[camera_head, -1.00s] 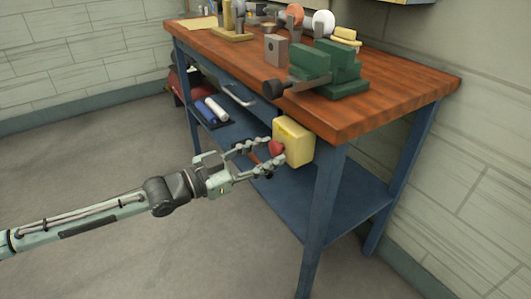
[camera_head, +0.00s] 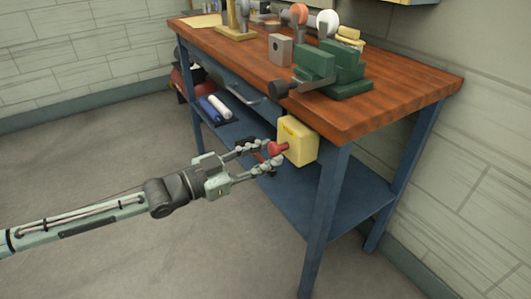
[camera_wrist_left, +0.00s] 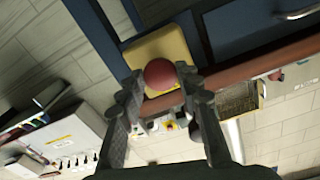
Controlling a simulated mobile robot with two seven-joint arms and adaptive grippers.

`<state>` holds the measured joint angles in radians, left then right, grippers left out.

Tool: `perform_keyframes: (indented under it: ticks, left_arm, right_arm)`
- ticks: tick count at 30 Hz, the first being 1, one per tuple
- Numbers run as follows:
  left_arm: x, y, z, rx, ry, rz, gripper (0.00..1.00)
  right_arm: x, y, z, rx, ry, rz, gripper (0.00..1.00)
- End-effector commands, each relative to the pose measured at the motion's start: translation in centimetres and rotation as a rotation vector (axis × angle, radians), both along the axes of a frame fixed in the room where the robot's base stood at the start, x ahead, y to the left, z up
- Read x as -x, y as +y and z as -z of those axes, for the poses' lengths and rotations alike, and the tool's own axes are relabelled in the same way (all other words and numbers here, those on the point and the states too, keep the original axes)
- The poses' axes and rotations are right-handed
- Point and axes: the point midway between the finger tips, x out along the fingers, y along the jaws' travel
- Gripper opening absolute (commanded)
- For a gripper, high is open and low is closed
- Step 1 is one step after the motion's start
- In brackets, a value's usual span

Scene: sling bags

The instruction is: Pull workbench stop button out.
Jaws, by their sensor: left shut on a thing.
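The yellow stop-button box (camera_head: 298,141) is fixed under the front edge of the workbench, near its right front leg. Its red button (camera_head: 274,149) faces my left gripper, and a red stem shows between the button head and the box. My left gripper (camera_head: 266,154) is shut on the red button, one finger on each side. In the left wrist view the round red button (camera_wrist_left: 160,74) sits between the fingertips of the left gripper (camera_wrist_left: 160,84), with the yellow box (camera_wrist_left: 158,48) behind it. My right gripper is not in view.
The workbench (camera_head: 410,92) has a wooden top and blue legs. A green vise (camera_head: 335,66) stands above the box. White and blue rolls (camera_head: 219,106) lie on the lower shelf. The floor (camera_head: 90,160) left of the bench is clear.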

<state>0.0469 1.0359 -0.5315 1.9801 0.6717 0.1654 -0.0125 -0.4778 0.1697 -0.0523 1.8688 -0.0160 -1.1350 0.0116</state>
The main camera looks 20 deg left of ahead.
Motion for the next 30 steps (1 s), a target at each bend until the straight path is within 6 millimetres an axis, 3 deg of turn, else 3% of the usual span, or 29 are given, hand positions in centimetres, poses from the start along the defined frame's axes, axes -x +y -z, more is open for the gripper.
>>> perform_keyframes:
  ticks: [1, 2, 6, 17, 30]
  left_arm:
    - [0.1, 0.0, 0.1, -0.002, 0.001, 0.002, 0.00]
    - [0.1, 0.0, 0.1, -0.002, 0.001, 0.002, 0.38]
    - [0.1, 0.0, 0.1, -0.002, 0.001, 0.002, 0.55]
    - [0.3, 0.2, 0.1, -0.001, 0.002, 0.001, 0.56]
    - [5.0, 3.8, 0.4, -0.005, 0.008, 0.000, 0.56]
  right_arm:
    - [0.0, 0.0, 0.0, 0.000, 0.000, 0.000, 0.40]
    - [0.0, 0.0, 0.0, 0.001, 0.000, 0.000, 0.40]
    - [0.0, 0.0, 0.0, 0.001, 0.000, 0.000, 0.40]
    - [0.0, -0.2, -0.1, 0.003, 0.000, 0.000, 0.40]
    - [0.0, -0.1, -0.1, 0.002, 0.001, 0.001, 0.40]
